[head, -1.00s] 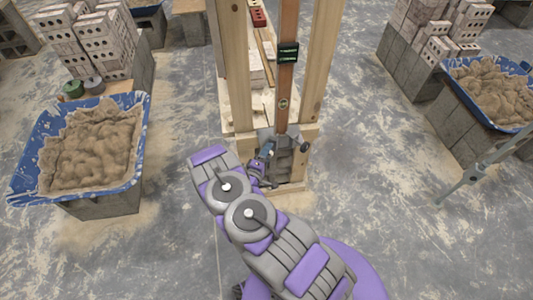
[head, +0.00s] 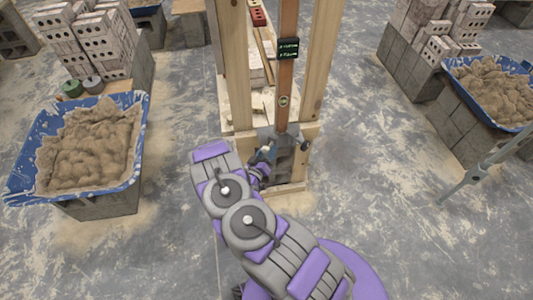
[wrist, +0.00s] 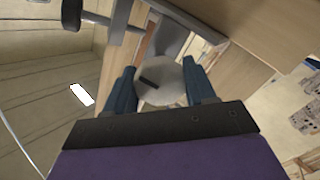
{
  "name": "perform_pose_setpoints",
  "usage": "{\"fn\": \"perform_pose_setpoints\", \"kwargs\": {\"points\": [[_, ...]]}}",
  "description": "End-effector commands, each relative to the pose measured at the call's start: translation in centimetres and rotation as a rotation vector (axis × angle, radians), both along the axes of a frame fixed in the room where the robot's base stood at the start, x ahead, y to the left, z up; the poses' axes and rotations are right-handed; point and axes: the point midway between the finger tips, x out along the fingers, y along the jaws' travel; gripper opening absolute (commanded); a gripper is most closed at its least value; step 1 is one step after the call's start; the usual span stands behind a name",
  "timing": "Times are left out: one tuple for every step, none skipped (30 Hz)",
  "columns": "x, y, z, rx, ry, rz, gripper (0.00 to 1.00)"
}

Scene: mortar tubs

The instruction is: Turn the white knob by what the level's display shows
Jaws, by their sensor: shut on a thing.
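The white knob (wrist: 162,84) shows in the wrist view as a pale round disc with a dark mark across its face. My gripper (wrist: 162,88) is shut on it, with one blue-grey finger on each side of its rim. In the head view my gripper (head: 266,156) is at the grey metal clamp at the foot of the wooden post, and my arm hides most of the knob. The level (head: 285,75) stands upright above the clamp. Its small dark display (head: 288,48) shows two lines of green text, too small to read.
Wooden uprights (head: 325,60) frame the level. Blue mortar tubs stand on blocks at left (head: 140,140) and right (head: 515,66). Brick stacks (head: 100,45) are behind. A grey-green metal prop (head: 468,178) leans at the right. Bare concrete floor lies between.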

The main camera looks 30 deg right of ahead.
Motion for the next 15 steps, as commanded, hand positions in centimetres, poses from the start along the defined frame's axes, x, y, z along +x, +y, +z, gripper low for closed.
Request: {"fn": "perform_pose_setpoints", "kwargs": {"points": [[-0.25,0.04,-0.7,0.033,-0.021,0.0,0.24],[-0.25,0.07,-0.7,0.051,-0.041,0.0,0.24],[-0.25,0.09,-0.72,0.073,-0.067,0.0,0.25],[-0.25,0.1,-0.72,0.089,-0.086,-0.001,0.25],[-0.25,0.12,-0.74,0.105,-0.104,0.0,0.25],[-0.26,0.14,-0.75,0.124,-0.128,0.0,0.25],[-0.28,0.12,-0.77,0.139,-0.145,-0.001,0.25],[-0.3,0.1,-0.78,0.152,-0.161,-0.002,0.25],[-0.33,0.09,-0.8,0.169,-0.181,-0.002,0.25],[-0.33,0.1,-0.81,0.181,-0.197,-0.002,0.25],[-0.33,0.11,-0.82,0.193,-0.209,-0.002,0.25],[-0.31,0.12,-0.82,0.206,-0.227,-0.001,0.25],[-0.3,0.13,-0.83,0.217,-0.239,0.0,0.25],[-0.3,0.13,-0.83,0.225,-0.25,0.0,0.25],[-0.32,0.12,-0.82,0.236,-0.263,-0.001,0.25]]}}
